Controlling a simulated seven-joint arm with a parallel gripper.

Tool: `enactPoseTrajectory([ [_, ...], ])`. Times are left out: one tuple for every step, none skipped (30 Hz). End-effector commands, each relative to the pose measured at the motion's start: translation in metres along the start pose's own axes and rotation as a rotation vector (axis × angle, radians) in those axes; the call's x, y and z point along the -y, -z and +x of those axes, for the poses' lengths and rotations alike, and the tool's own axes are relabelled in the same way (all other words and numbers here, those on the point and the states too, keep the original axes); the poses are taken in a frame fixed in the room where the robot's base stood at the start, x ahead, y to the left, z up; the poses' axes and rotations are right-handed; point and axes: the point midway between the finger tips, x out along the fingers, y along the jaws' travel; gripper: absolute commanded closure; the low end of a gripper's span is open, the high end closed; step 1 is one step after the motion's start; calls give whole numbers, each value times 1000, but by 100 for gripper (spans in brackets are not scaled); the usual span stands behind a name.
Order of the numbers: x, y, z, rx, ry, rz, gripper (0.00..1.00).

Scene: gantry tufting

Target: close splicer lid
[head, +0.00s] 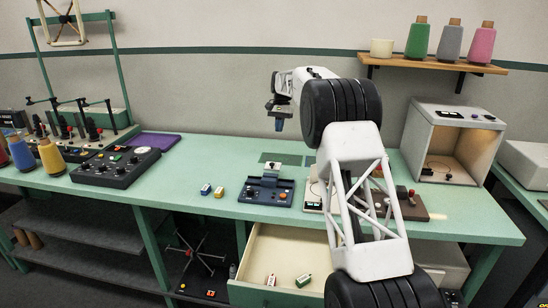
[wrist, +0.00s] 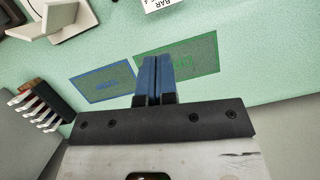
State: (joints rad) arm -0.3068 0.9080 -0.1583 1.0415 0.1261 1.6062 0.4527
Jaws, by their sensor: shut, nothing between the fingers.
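The splicer appears to be the blue box (head: 266,191) with knobs and an orange button, at the middle front of the green bench. A pale grey part (head: 271,169) stands up at its back and looks like the raised lid; its exact angle is too small to tell. My gripper (head: 279,124) is up in the air above and behind the splicer, apart from it. In the wrist view its blue fingers (wrist: 158,62) are together with nothing between them, over the bench's marked rectangles. I cannot identify the splicer surely in the wrist view.
A green rectangle (wrist: 190,56) and a blue-edged one (wrist: 103,81) lie flat on the bench. A black block with metal prongs (wrist: 38,105) is at the left of the wrist view. An open drawer (head: 258,249) juts out below.

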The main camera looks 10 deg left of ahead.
Motion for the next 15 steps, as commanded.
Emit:
enactPoseTrajectory([
  [0, 0, 0, 0, 0, 0, 100],
  [0, 0, 0, 0, 0, 0, 100],
  [0, 0, 0, 0, 0, 0, 100],
  [0, 0, 1, 0, 0, 0, 100],
  [0, 0, 1, 0, 0, 0, 100],
  [0, 0, 2, 0, 0, 0, 100],
  [0, 0, 3, 0, 0, 0, 100],
  [0, 0, 4, 0, 0, 0, 100],
  [0, 0, 6, 1, 0, 0, 100],
  [0, 0, 8, 1, 0, 0, 100],
  [0, 0, 10, 1, -1, 0, 100],
  [0, 0, 13, 1, -1, 0, 100],
  [0, 0, 15, 2, -1, 0, 100],
  [0, 0, 18, 2, -1, 0, 100],
  [0, 0, 22, 2, -1, 0, 100],
])
